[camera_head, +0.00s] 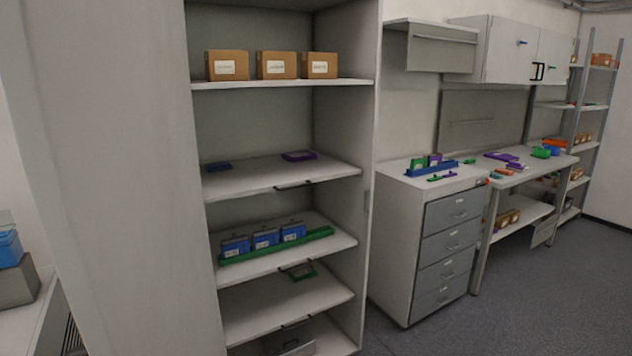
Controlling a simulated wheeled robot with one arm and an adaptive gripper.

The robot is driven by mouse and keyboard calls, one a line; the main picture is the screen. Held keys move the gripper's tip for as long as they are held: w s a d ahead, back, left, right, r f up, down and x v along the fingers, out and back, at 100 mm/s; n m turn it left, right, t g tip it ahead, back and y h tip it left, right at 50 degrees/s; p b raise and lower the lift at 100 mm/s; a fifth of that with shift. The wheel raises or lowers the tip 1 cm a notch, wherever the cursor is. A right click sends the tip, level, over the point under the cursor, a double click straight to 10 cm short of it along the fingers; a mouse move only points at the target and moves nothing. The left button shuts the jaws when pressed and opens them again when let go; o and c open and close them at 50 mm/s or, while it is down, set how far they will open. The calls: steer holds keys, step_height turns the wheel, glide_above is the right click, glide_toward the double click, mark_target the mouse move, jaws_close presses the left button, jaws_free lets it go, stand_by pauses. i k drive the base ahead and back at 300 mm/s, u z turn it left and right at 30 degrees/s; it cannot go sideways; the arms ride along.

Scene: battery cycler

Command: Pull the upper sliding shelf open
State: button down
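The upper sliding shelf (265,178) is a white board inside the tall open cabinet (368,190). A small dark pull (294,184) sits at its front edge, right of the middle. The shelf's front edge looks roughly level with the cabinet front, so it appears pushed in. A small dark blue piece (218,167) lies on its left and a purple piece (298,156) on its right. My gripper is not in view.
Above is a shelf (282,84) with three cardboard boxes. Below, a shelf (285,262) bears blue boxes in a green tray (276,245). A drawer unit (398,245) and workbench (545,163) stand right. The grey floor (540,300) at right is clear.

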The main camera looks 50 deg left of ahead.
mark_target(255, 175)
steer(key=i, duration=0.3)
steer(key=u, duration=5)
steer(key=k, duration=1.1)
steer(key=z, duration=1.2)
steer(key=i, duration=0.5)
steer(key=z, duration=0.05)
